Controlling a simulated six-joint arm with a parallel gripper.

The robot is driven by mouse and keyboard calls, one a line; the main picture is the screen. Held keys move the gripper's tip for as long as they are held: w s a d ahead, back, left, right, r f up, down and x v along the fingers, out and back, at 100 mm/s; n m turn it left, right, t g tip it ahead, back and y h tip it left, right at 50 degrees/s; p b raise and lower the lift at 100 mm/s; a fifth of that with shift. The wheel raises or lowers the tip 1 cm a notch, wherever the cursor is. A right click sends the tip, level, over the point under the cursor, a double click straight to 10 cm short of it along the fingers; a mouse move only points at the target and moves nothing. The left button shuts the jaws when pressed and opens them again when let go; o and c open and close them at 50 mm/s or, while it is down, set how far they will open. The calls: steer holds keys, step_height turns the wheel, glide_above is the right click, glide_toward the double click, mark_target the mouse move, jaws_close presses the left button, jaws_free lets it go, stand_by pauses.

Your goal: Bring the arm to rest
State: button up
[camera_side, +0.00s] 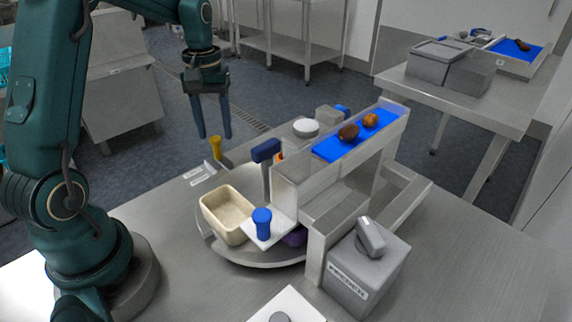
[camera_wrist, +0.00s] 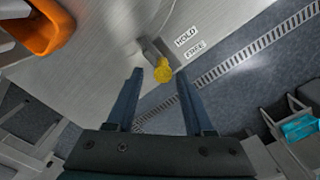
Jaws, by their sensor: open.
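My gripper (camera_side: 211,117) hangs with its fingers pointing down, above the far left edge of the steel table (camera_side: 150,220) in the side view. In the wrist view my gripper (camera_wrist: 158,88) shows two dark fingers well apart with nothing held between them. A yellow knob (camera_side: 215,146) on a small lever stands below the fingers at the table edge. In the wrist view the yellow knob (camera_wrist: 162,72) appears between the fingertips, beside labels reading HOLD and FREE (camera_wrist: 190,42). I cannot tell the exact gap between fingers and knob, but they look apart.
A raised blue belt (camera_side: 330,149) carries two brown dates (camera_side: 348,132). A cream bin (camera_side: 228,214) stands on a round turntable (camera_side: 262,257), near a blue knob (camera_side: 262,222). A grey box (camera_side: 362,272) stands front right. An orange part (camera_wrist: 45,28) shows in the wrist view.

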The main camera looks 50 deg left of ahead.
steer(key=s+d+r+m+t, duration=0.2)
steer(key=s+d+r+m, duration=0.1)
steer(key=s+d, duration=0.3)
steer(key=s+d+r+m+t, duration=0.3)
steer(key=s+d+m, duration=0.3)
steer(key=d, duration=0.3)
steer(key=shift+s+d+r+t, duration=0.3)
steer(key=shift+s+d+r, duration=0.05)
steer(key=shift+d+r, duration=0.1)
steer(key=shift+a, duration=0.1)
stand_by(0.7)
